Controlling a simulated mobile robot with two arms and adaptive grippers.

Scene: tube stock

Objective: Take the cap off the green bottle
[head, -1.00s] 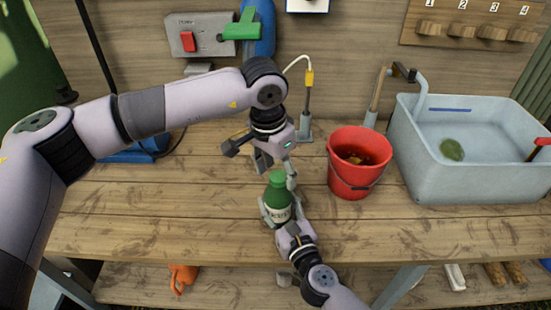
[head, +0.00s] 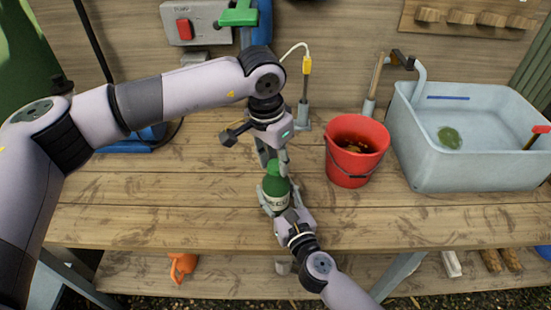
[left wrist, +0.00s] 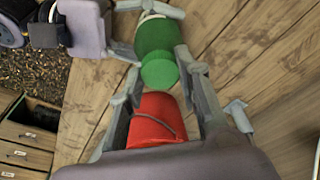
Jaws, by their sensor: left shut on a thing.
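The green bottle (head: 274,187), with a pale label, stands on the workbench, held upright or nearly so. Its green cap (left wrist: 160,73) faces the left wrist camera and appears seated on the bottle's neck. My left gripper (head: 275,164) comes down from above, shut on the cap with a finger on each side. In the head view its fingers partly hide the cap. My right gripper (head: 275,205) reaches in from the front at the bottle's lower body and appears shut around it. It also shows at the top of the left wrist view (left wrist: 148,10).
A red bucket (head: 353,170) with dark contents stands just right of the bottle. A pale blue basin (head: 455,172) of water with a green leaf is farther right. A probe on a stand (head: 305,90) is behind. The bench (head: 150,205) is clear at the front left.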

